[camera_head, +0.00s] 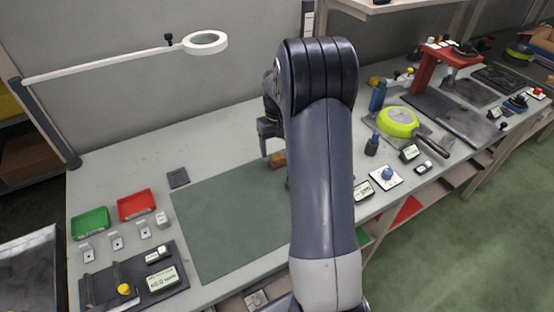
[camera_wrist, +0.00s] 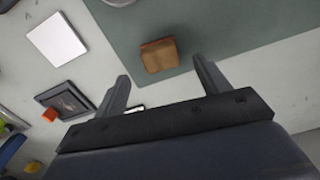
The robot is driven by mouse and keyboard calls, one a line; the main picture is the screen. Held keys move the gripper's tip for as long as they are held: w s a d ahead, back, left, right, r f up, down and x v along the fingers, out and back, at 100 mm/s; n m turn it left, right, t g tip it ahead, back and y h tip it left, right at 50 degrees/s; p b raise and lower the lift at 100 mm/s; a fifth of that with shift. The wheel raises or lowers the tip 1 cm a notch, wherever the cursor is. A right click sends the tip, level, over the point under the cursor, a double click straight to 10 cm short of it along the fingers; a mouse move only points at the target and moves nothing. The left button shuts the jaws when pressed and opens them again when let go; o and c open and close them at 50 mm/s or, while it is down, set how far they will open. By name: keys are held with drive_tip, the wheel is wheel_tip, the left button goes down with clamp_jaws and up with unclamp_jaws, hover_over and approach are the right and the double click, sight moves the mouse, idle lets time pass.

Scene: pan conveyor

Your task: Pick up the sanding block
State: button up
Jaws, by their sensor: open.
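The sanding block (camera_wrist: 160,55) is a small orange-brown block. It lies on the green mat (camera_wrist: 215,25), near the mat's edge, in the wrist view. In the head view the block (camera_head: 277,160) shows at the mat's far right corner, partly hidden by my arm. My gripper (camera_wrist: 160,72) is open, its two fingers apart on either side of the block's position in the wrist picture. The block appears beyond the fingertips and nothing is held between them. In the head view one part of my gripper (camera_head: 265,140) shows just above and left of the block.
A red tray (camera_head: 136,205) and a green tray (camera_head: 90,223) sit at the left. A dark flat square (camera_head: 178,178) lies by the mat. A lime-green pan (camera_head: 398,122) and several small devices stand at the right. A lamp arm (camera_head: 110,65) reaches over the back left.

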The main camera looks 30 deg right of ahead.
sight(278, 156)
wheel_tip(278, 156, down, 5)
drive_tip(key=shift+s+r+p, duration=0.15)
drive_tip(key=shift+p, duration=0.15)
drive_tip(key=c, duration=1.1)
drive_tip(key=shift+r, duration=0.1)
wheel_tip(278, 156, up, 10)
drive_tip(key=shift+f+b, duration=0.1)
drive_tip(key=shift+b, duration=0.25)
